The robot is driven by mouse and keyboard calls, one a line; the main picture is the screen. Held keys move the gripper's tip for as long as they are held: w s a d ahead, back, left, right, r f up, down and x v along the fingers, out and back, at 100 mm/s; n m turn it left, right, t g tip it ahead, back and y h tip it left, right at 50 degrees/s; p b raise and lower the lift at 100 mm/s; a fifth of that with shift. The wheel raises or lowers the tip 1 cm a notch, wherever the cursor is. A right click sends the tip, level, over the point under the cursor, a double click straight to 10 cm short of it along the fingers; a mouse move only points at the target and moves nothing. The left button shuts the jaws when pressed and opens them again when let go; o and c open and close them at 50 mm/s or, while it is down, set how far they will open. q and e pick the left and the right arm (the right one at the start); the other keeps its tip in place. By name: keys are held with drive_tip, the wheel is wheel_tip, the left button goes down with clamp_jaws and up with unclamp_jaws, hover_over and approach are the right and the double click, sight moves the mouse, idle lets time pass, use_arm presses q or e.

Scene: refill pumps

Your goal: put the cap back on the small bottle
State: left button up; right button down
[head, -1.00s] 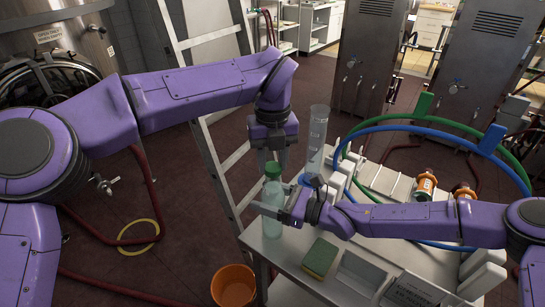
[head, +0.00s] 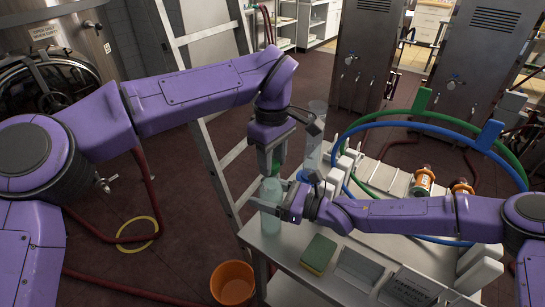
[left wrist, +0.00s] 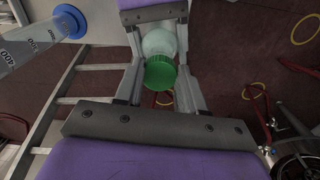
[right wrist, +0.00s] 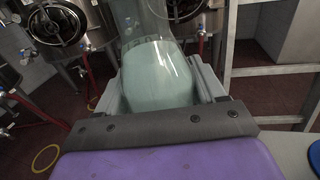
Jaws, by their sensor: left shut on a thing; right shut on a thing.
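My left gripper (head: 274,160) points down from above and is shut on the cap, which is partly hidden in the head view. I cannot tell whether the cap is fully seated.
A tall clear cylinder (head: 314,140) with a blue base stands just behind the bottle. A green and yellow sponge (head: 318,254) lies in front on the table. Blue and green hoops (head: 430,127) arch at the right. An orange bucket (head: 232,284) is on the floor.

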use_arm(q)
drive_tip(key=m, duration=0.5)
drive_tip(key=shift+s+m, duration=0.1)
drive_tip(key=shift+m, duration=0.3)
drive_tip(key=m, duration=0.4)
drive_tip(key=shift+a+m, duration=0.15)
drive_tip(key=shift+m, duration=0.15)
drive_tip(key=o, duration=1)
drive_tip(key=shift+r, duration=2.25)
